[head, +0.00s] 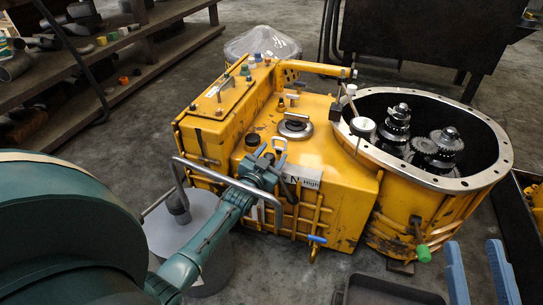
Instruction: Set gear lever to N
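The yellow transmission housing (330,152) stands on the floor, with a plate marked "N" and "High" (305,178) on its front upper edge. A dark lever (289,192) is beside the plate's left end, partly hidden. My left gripper (275,170) is at the lever, its fingers overlapping it in the picture. Whether they are closed on it cannot be made out. The lever's exact position against the marks is also unclear. My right gripper (477,275) shows at the lower right as two blue fingers set apart, open and empty, away from the lever.
A bent grey bar (215,172) crosses near my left arm. A grey cylinder (190,235) stands beside the housing. The round opening at right holds gears (397,125). Shelves (110,70) with parts stand at the left. A dark tray (390,290) is at the bottom.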

